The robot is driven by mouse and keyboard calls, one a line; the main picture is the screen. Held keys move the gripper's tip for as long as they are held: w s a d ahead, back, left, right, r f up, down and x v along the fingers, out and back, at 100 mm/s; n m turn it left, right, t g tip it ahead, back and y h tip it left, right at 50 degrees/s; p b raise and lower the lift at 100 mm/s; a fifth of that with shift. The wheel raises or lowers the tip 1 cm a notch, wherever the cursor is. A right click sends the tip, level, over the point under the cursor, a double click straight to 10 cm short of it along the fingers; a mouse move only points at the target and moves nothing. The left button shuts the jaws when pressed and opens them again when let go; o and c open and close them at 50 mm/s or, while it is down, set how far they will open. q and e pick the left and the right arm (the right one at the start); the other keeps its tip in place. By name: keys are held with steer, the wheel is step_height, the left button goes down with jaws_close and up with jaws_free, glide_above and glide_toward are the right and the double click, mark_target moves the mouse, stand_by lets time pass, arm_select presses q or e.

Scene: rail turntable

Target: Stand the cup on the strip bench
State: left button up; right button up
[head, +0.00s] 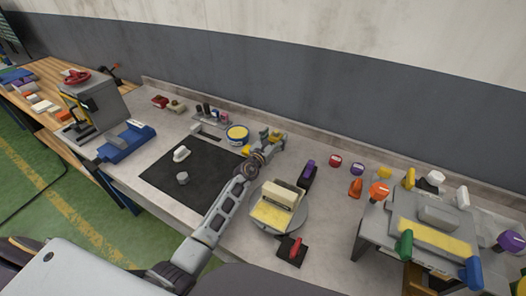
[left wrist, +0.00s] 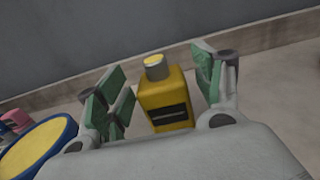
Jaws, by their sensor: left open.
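A small grey cylinder (head: 182,178) stands on the black mat (head: 160,203); it may be the cup, but it is too small to be sure. A low grey bench with a yellow strip (head: 435,237) stands at the right and looks like the strip bench. My left gripper (head: 274,138) is at the back of the table, far from both. In the left wrist view its green-padded fingers (left wrist: 165,95) are open, with a yellow bottle (left wrist: 166,104) with a grey cap between or just beyond them. Contact with the bottle does not show. My right gripper is not in view.
A yellow tub with a blue rim (head: 237,134) stands left of my left gripper. A round turntable (head: 300,222) carries cream and yellow blocks. Coloured knobs and handles crowd the strip bench. The black mat is mostly clear.

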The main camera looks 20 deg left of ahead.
arm_select(q)
steer(key=shift+s+a+p, duration=0.1)
steer(key=shift+s+a, duration=0.25)
steer(key=shift+s, duration=1.35)
steer(key=shift+s+a+p, duration=0.15)
steer(key=shift+s+a, duration=0.2)
steer(key=shift+s, duration=1.35)
steer(key=shift+s+a+p, duration=0.1)
steer(key=shift+s+a, duration=0.25)
steer(key=shift+s, duration=1.35)
steer(key=shift+s, duration=0.1)
